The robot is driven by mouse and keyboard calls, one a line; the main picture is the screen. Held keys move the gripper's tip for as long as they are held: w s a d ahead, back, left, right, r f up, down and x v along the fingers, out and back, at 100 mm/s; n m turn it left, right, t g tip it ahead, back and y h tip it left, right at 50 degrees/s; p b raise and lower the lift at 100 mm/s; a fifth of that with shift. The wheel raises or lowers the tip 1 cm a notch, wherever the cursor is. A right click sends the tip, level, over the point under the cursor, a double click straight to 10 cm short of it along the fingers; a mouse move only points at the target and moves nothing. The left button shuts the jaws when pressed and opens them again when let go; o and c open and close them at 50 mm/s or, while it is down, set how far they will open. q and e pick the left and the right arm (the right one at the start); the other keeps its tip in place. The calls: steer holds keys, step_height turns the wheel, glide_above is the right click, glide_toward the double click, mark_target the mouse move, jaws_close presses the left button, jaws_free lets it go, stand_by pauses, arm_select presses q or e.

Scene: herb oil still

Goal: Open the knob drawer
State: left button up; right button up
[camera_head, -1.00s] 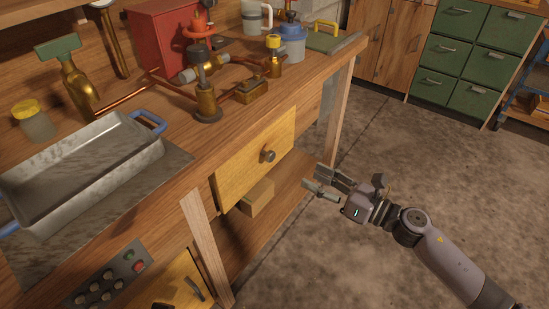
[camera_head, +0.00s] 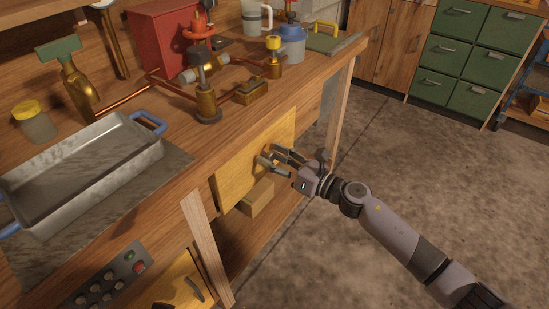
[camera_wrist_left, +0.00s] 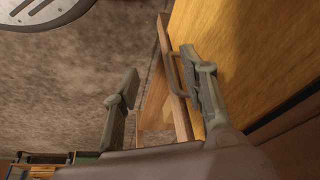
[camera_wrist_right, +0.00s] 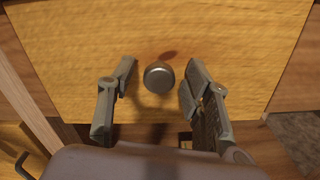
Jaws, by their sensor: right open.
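The knob drawer (camera_head: 235,178) is a yellow wooden front under the bench top and looks shut. Its round grey metal knob (camera_wrist_right: 158,77) stands between the fingers of my right gripper (camera_wrist_right: 156,82) in the right wrist view, with a gap on each side. In the head view my right gripper (camera_head: 269,156) is open at the drawer front and covers most of the knob. My left gripper (camera_wrist_left: 160,62) is outside the head view. In the left wrist view it is open, with its right finger close to a bar handle (camera_wrist_left: 177,75) beside a yellow wooden panel.
The bench top holds a metal tray (camera_head: 90,165), copper and brass still parts (camera_head: 207,103) and a blue-lidded jar (camera_head: 291,46). A wooden block (camera_head: 257,197) is below the drawer. A bench leg (camera_head: 340,108) stands to its right. The floor on the right is open.

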steer(key=shift+c, duration=0.5)
jaws_close()
